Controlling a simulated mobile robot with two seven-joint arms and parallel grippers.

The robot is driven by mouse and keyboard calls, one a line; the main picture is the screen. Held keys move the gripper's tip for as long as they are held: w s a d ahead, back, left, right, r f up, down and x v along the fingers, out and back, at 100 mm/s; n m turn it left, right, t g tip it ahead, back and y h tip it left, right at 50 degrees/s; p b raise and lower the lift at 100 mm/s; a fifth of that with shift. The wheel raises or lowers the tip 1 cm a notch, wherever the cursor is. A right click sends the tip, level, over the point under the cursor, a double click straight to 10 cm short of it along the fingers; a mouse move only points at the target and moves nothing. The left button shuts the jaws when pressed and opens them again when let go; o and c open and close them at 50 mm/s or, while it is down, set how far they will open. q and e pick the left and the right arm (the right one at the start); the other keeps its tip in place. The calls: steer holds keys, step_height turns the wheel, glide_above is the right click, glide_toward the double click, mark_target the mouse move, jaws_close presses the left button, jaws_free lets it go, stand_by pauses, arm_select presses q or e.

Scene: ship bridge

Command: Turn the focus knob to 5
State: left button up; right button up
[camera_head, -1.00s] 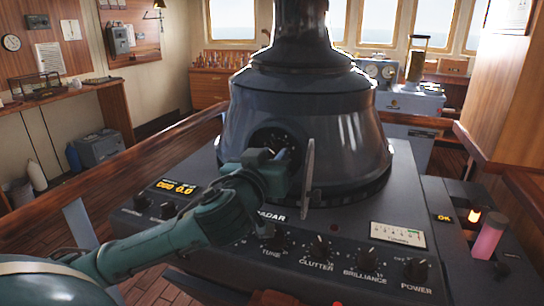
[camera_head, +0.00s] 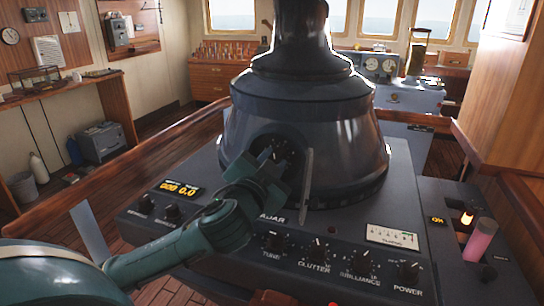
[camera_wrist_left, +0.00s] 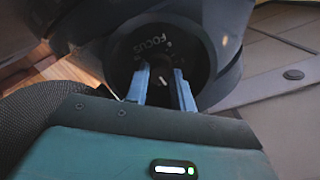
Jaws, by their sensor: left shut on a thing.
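The radar unit (camera_head: 310,110) is a large dark bell-shaped housing on a grey console. A dark round recess in its front holds the focus dial (camera_head: 292,141). In the left wrist view the dial's plate (camera_wrist_left: 185,48) carries the word FOCUS, tilted in the picture. My left gripper (camera_head: 272,155) reaches into the recess. Its two blue-grey fingers stand on either side of the focus knob (camera_wrist_left: 162,82) and are shut on it. A short white pointer mark shows on the knob between the fingers. The scale numbers are too dark to read. My right gripper is not in view.
A thin upright plate (camera_head: 307,178) stands just right of my left gripper. Below are the TUNE (camera_head: 273,242), CLUTTER (camera_head: 315,246), BRILLIANCE (camera_head: 362,258) and POWER knobs (camera_head: 409,270). An amber display (camera_head: 180,189) is at left. A pink cylinder (camera_head: 480,240) stands at right.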

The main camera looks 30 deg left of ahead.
arm_select(q)
steer(key=shift+r+m+p, duration=0.1)
steer(key=shift+m+p, duration=0.2)
steer(key=shift+m, duration=0.4)
steer(key=o, duration=1)
